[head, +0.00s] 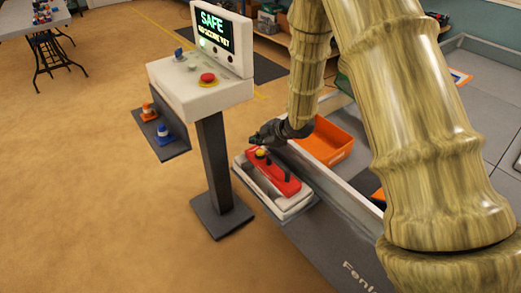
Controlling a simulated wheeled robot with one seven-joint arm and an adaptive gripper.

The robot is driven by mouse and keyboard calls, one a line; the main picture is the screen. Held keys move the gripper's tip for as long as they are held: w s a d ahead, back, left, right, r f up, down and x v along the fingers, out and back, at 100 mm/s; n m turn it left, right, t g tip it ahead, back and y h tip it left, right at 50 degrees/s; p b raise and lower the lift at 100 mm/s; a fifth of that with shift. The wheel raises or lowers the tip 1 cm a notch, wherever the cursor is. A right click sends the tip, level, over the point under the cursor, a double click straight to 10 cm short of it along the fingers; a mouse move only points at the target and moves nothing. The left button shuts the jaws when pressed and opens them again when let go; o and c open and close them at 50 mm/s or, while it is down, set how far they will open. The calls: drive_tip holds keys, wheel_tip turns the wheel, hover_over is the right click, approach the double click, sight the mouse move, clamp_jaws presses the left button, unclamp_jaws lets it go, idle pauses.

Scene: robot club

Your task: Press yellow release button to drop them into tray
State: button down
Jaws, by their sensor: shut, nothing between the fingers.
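A red device (284,181) with a yellow button (260,154) at its far left end sits on a white tray (297,207). Dark round knobs show along the red device. My gripper (256,140) is shut and empty, pointing left, just above and beyond the yellow button. Whether its fingertips touch the button cannot be told from this angle. An orange open bin (331,137) stands to the right of my gripper, partly behind my arm. No loose items can be made out in the white tray.
A control stand (214,160) rises left of the tray, with a screen (214,31) reading "SAFE", a red button (207,77) and a side shelf holding small orange and blue cones. A low grey wall (340,188) runs beside the tray.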

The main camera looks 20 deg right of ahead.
sight(258, 153)
drive_tip(key=shift+r+p, duration=1.25)
drive_tip(key=shift+r, duration=0.5)
drive_tip(key=shift+f, duration=0.1)
